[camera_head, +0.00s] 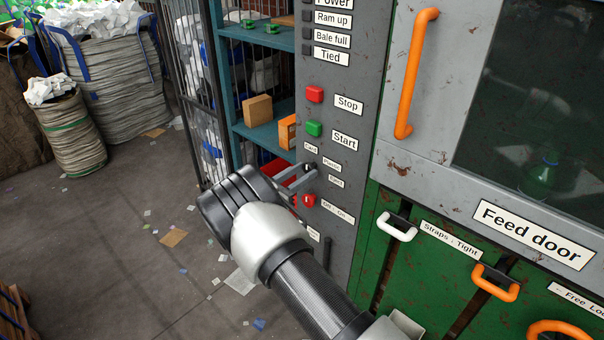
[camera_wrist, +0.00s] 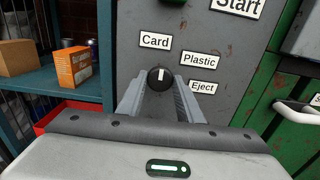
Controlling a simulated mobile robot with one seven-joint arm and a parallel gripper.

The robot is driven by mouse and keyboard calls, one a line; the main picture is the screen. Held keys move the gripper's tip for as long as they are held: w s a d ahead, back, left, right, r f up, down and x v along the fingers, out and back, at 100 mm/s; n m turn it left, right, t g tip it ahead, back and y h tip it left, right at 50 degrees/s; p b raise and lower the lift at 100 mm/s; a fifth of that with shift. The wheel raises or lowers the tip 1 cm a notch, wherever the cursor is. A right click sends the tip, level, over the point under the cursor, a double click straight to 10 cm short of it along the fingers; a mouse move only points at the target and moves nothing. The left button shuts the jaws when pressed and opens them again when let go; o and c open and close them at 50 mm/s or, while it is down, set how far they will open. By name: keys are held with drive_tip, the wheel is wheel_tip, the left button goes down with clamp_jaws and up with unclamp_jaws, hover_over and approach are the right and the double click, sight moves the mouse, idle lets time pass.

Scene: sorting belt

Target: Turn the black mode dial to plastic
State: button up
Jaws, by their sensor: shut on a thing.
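The black mode dial (camera_wrist: 155,83) sits on the grey control panel in the wrist view, with a white pointer mark facing about straight up. The "Card" label (camera_wrist: 155,41) is above it to the left, the "Plastic" label (camera_wrist: 199,59) to the upper right and the "Eject" label (camera_wrist: 203,88) to the right. The mark points between "Card" and "Plastic". My gripper (camera_wrist: 161,88) is shut on the dial, one finger on each side. In the head view my gripper (camera_head: 303,177) reaches the panel below the "Start" label, and its fingers hide the dial.
A red stop button (camera_head: 314,94) and a green start button (camera_head: 313,128) are above the dial. A red button (camera_head: 309,200) is just below my fingers. Shelves with boxes (camera_head: 258,108) stand left of the panel. The green baler front (camera_head: 420,270) with strap handles is right.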

drive_tip(key=shift+f, duration=0.1)
drive_tip(key=m+b, duration=0.3)
drive_tip(key=b, duration=0.1)
drive_tip(key=shift+f, duration=0.2)
drive_tip(key=m+b, duration=0.3)
drive_tip(key=shift+m, duration=0.4)
drive_tip(key=shift+r+m+b, duration=0.2)
drive_tip(key=shift+m+b, duration=1.3)
drive_tip(key=shift+b, duration=0.05)
drive_tip(key=o, duration=1)
drive_tip(key=shift+r, duration=0.1)
drive_tip(key=shift+o, duration=0.2)
drive_tip(key=shift+s, duration=0.1)
